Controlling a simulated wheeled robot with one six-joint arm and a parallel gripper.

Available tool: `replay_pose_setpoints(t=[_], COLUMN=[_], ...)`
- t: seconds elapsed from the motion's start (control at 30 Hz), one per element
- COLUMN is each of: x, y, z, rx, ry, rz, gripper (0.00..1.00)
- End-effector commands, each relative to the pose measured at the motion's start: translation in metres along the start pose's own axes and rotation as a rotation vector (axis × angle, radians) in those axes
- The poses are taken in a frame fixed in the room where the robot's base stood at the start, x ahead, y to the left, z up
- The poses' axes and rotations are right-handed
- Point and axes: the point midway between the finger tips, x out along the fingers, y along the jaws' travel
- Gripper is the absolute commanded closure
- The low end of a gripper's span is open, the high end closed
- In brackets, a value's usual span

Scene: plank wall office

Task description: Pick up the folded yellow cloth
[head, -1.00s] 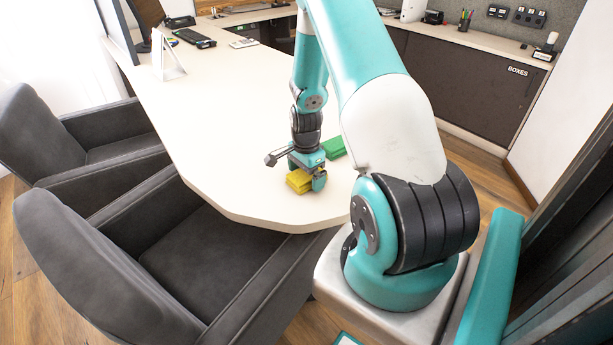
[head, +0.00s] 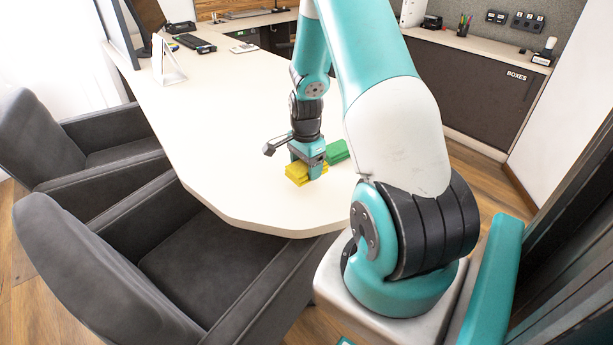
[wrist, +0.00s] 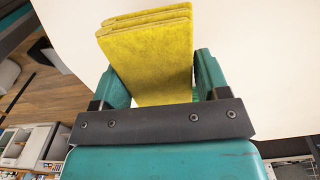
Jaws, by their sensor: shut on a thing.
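The folded yellow cloth (head: 298,174) is at the near end of the cream table (head: 240,130) in the head view. In the wrist view the cloth (wrist: 155,55) shows its stacked folded layers between the two teal fingers. My gripper (head: 313,174) points down and is shut on the cloth; it also shows in the wrist view (wrist: 160,85). I cannot tell whether the cloth is touching the table or just above it. Part of the cloth is hidden behind the gripper.
A green folded cloth (head: 338,151) lies on the table just right of my gripper. Two dark grey armchairs (head: 215,260) stand along the table's left side. A white stand (head: 167,62) and a keyboard (head: 195,43) are farther back. The middle of the table is clear.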

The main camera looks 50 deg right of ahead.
Motion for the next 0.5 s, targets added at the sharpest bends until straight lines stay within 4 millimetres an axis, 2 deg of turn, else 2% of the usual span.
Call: replay_pose_setpoints(t=[0.03, 0.2, 0.4, 0.5], x=[-0.018, -0.071, -0.121, -0.137], y=[-0.001, -0.001, -0.001, 0.0], z=[0.0, 0.0, 0.0, 0.0], rx=[0.0, 0.0, 0.0, 0.0], ry=[0.003, 0.003, 0.002, 0.001], rz=[-0.008, -0.008, -0.005, -0.003], gripper=[0.54, 0.54, 0.54, 0.54])
